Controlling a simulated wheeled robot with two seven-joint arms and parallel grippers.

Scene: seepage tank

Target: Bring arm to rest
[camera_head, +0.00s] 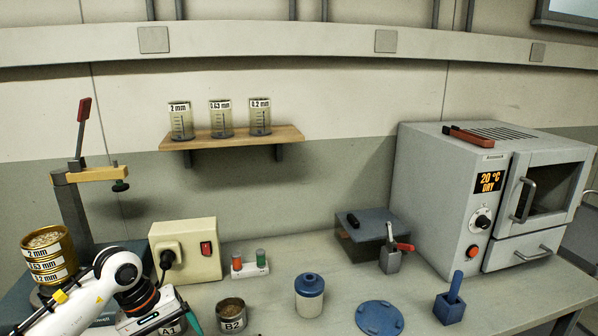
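My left arm comes in at the lower left, white with a dark, orange-ringed wrist. Its gripper (160,316) is at the bottom edge, right by a cup labelled A1 (172,329), which is partly hidden. The fingers are not clear enough to tell whether they are open or shut, or whether they touch the cup. My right gripper is not in view.
The sieve stack (48,254) stands close behind my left arm, beside a lever press (75,200). Right of the gripper are cup B2 (231,316), a blue-lidded jar (309,296) and a blue disc (379,318). An oven (480,200) stands at the right.

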